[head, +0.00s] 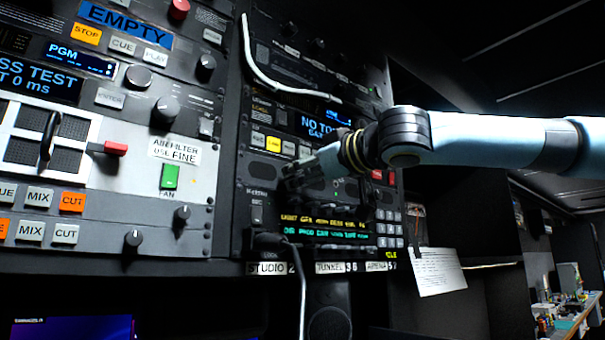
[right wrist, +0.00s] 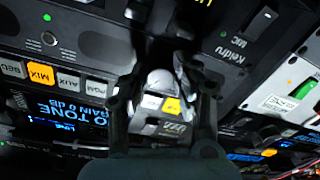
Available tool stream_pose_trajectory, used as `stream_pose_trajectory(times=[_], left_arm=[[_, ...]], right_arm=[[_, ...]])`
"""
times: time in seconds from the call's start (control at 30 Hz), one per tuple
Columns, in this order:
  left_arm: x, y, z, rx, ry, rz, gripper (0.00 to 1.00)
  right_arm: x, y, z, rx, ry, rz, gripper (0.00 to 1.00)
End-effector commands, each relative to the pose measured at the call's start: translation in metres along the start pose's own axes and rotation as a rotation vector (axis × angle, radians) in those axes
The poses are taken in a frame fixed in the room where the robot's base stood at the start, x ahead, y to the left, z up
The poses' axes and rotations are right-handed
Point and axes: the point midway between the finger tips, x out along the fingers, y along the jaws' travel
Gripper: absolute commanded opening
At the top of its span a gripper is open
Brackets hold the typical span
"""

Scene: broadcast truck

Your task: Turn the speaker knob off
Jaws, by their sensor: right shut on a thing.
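My right gripper (head: 300,180) reaches in from the right to the dark rack panel, below the yellow and white buttons. In the right wrist view its two dark fingers (right wrist: 165,65) close in on the panel. They are shut on what appears to be the speaker knob (right wrist: 161,80), a small pale rounded thing between them. The fingers hide much of it, and its label and setting cannot be read. My left gripper is in neither view.
A white cable (head: 262,75) droops across the panel above the gripper, and a black plug with a lead (head: 285,243) hangs below it. A red-handled lever (head: 110,148) and other knobs fill the left panel. A paper note (head: 437,272) hangs at right.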

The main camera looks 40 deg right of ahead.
Motion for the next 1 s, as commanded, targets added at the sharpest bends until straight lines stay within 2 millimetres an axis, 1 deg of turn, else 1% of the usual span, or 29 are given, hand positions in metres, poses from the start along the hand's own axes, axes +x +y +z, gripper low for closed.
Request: stream_pose_trajectory(times=[0.53,1.0], left_arm=[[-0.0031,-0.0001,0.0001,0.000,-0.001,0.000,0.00],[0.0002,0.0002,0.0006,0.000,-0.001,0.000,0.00]], right_arm=[[0.0000,0.0015,-0.0012,-0.515,-0.014,-0.001,0.00],[-0.0001,0.0017,-0.0015,-0.963,-0.026,-0.003,0.00]])
